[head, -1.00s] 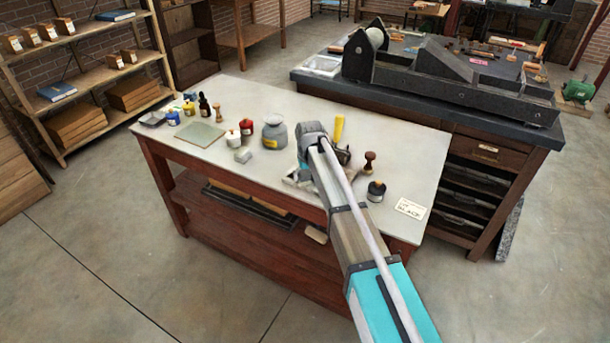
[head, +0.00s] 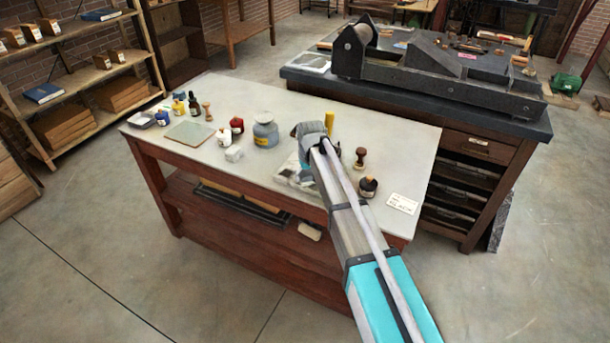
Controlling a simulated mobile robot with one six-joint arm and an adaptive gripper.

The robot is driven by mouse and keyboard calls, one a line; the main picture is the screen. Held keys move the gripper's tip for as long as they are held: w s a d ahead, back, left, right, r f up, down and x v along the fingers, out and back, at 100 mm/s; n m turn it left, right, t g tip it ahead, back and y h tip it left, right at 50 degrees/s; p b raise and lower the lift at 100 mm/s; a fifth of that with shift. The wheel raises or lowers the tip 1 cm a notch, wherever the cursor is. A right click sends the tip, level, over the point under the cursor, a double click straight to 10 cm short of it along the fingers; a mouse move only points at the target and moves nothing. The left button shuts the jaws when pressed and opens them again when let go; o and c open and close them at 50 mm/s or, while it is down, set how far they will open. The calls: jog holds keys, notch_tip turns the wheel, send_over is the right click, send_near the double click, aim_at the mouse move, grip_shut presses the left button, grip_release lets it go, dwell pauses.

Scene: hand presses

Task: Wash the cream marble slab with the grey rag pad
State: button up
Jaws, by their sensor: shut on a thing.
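The cream marble slab (head: 282,177) lies flat on the pale tabletop near its front edge. Its visible part is pale with dark grey smears or patches; my arm covers its right part. My gripper (head: 304,162) is low over the slab, pointing down, with its fingers largely hidden by my own wrist. It is shut on the grey rag pad, which is mostly hidden under it. I cannot tell whether the pad touches the slab.
A yellow cylinder (head: 329,122) stands behind. A wooden stamp (head: 360,157), dark bottle (head: 368,187) and label card (head: 403,203) are right. The tabletop's back is clear.

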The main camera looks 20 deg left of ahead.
aim_at(289, 174)
jog(key=shift+d, duration=0.1)
dwell(0.3)
jog(key=shift+s+d+f, duration=0.1)
jog(key=shift+s+d, duration=0.05)
jog(key=shift+d, duration=0.7)
jog(key=shift+s+d+f, duration=0.1)
jog(key=shift+s+d, duration=0.05)
jog(key=shift+d, duration=0.65)
jog(key=shift+w+a+r, duration=0.1)
jog(key=shift+a, duration=0.05)
jog(key=shift+w+a, duration=0.15)
jog(key=shift+a, duration=1.5)
jog(key=shift+a, duration=0.1)
jog(key=shift+w+a, duration=0.15)
jog(key=shift+a, duration=0.7)
jog(key=shift+w+a, duration=0.15)
jog(key=shift+a, duration=0.65)
jog(key=shift+a, duration=0.1)
jog(key=shift+w+a, duration=0.2)
jog(key=shift+a, duration=1.4)
